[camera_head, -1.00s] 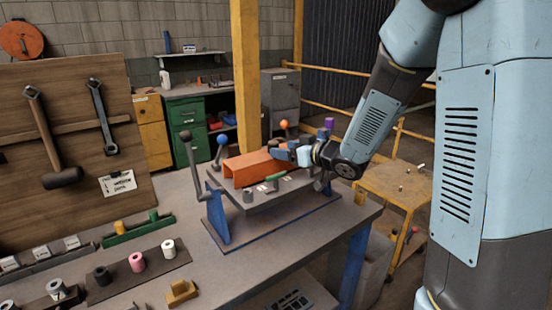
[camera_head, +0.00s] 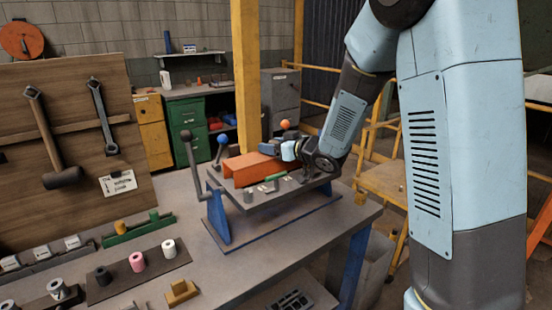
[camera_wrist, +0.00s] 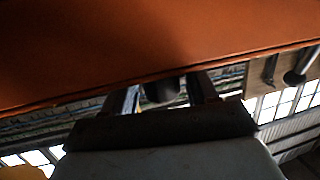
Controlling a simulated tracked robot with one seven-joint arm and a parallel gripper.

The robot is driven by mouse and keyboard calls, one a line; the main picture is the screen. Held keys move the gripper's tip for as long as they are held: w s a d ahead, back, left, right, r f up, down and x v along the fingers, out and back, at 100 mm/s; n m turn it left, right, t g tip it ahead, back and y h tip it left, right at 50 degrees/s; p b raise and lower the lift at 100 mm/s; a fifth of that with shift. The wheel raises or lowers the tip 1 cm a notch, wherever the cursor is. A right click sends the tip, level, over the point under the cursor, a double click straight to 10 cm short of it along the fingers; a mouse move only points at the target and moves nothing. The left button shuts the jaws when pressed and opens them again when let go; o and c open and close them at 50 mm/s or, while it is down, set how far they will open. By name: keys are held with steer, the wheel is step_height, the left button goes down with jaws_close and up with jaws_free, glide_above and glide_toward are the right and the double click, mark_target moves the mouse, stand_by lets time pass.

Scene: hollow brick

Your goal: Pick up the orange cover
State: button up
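The orange cover (camera_head: 250,168) is a channel-shaped piece lying on the raised grey plate (camera_head: 243,205) of a blue-framed stand on the workbench. My gripper (camera_head: 268,148) reaches in from the right, at the cover's right rear end and close above it. In the wrist view, the cover (camera_wrist: 140,45) fills the upper part as a large orange surface. The fingers (camera_wrist: 166,92) show apart below its edge, with a dark round thing between them. Their tips are hidden behind the cover, and I cannot tell whether they touch it.
A lever with a dark knob (camera_head: 191,165) stands left of the plate, and levers with a blue ball (camera_head: 222,140) and an orange ball (camera_head: 285,124) stand behind it. A green bar (camera_head: 270,178) and small pieces lie in front of the cover.

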steer(key=c, duration=0.9)
steer(key=shift+c, duration=0.2)
